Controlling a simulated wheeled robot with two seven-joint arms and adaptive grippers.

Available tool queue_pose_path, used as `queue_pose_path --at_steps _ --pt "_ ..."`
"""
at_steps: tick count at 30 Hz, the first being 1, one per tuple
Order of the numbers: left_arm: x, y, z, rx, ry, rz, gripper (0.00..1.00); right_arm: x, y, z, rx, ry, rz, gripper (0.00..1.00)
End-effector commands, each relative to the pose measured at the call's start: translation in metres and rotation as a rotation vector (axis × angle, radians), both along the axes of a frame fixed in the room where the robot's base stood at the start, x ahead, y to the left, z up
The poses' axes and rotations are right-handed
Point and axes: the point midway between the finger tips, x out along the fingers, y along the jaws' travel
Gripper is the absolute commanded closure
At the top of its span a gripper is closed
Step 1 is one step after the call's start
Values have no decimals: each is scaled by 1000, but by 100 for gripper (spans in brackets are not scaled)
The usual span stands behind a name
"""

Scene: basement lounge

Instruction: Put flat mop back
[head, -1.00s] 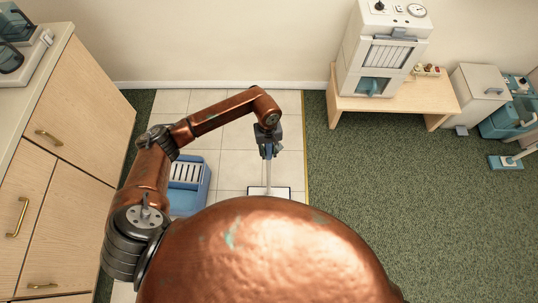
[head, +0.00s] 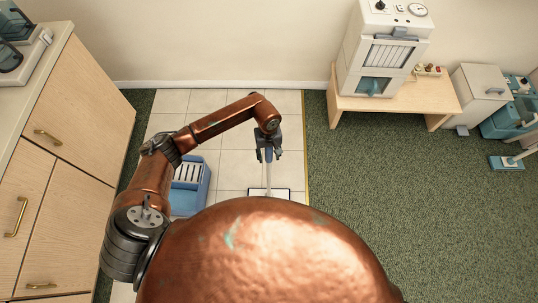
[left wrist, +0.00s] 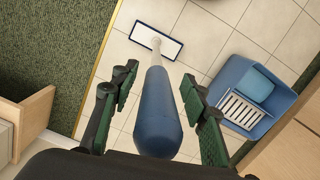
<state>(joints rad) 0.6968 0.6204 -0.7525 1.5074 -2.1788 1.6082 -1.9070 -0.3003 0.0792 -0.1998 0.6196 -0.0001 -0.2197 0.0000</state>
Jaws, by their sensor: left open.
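The flat mop stands upright on the tiles, with a blue handle grip (left wrist: 157,115), a pale pole and a flat white head with a dark edge (left wrist: 156,40). In the head view its head (head: 282,192) shows in part behind my body. My left gripper (head: 268,154) is open at the top of the mop. In the left wrist view its two green-padded fingers (left wrist: 158,92) stand apart on either side of the blue grip, with gaps visible. My right gripper is not in view.
A blue bucket with a white slatted insert (head: 189,185) stands on the tiles left of the mop. A wooden cabinet (head: 70,150) is at the left. A low wooden table (head: 432,98) with a white machine (head: 385,50) stands on green carpet at the right.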

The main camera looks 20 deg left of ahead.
Motion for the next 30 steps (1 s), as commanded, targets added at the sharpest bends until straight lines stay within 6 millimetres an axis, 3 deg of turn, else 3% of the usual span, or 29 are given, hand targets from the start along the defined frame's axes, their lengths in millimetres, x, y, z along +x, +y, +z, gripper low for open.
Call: queue_pose_path --at_steps 10,22,30 --pt "1 0 10 0 -2 -1 59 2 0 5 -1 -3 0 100" --pt "9 5 90 1 -4 -2 59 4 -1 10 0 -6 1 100" --pt "10 6 120 0 0 -1 59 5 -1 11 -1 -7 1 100"
